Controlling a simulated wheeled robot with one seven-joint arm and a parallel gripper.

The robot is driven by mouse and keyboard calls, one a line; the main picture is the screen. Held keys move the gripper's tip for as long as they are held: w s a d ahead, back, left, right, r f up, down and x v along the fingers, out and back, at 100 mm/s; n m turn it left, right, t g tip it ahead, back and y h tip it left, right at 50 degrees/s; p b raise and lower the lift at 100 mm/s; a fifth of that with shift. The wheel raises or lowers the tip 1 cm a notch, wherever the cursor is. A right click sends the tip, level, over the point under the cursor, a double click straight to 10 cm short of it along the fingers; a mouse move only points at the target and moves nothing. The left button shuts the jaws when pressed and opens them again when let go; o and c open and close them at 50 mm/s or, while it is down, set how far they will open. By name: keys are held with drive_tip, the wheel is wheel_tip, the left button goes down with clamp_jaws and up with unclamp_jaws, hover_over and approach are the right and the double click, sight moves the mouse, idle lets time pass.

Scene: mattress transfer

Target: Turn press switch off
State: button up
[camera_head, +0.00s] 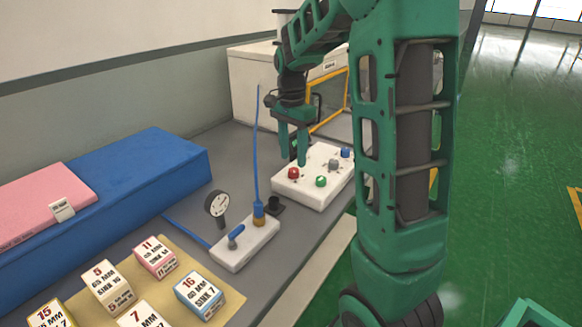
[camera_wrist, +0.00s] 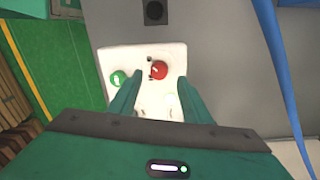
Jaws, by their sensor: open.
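A white control box (camera_head: 306,188) sits on the grey table. It carries a red button (camera_head: 293,173), a green button (camera_head: 321,181), a grey knob (camera_head: 334,163) and a blue button (camera_head: 345,152). My gripper (camera_head: 293,160) is above the box near the red button, fingers pointing down. In the wrist view, the open fingers (camera_wrist: 150,100) hang over the white box (camera_wrist: 118,58), with the red button (camera_wrist: 159,71) and green button (camera_wrist: 118,79) just beyond them. The gripper holds nothing. Whether a fingertip touches the box, I cannot tell. No part is labelled as the press switch.
Several labelled blocks (camera_head: 155,257) lie in front. A blue mattress (camera_head: 150,170) is at left. A white case (camera_head: 250,85) stands behind.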

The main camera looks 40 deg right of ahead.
sight(294, 169)
drive_tip(key=shift+s+f, duration=0.1)
drive_tip(key=shift+f, duration=2.15)
drive_tip(key=c, duration=1)
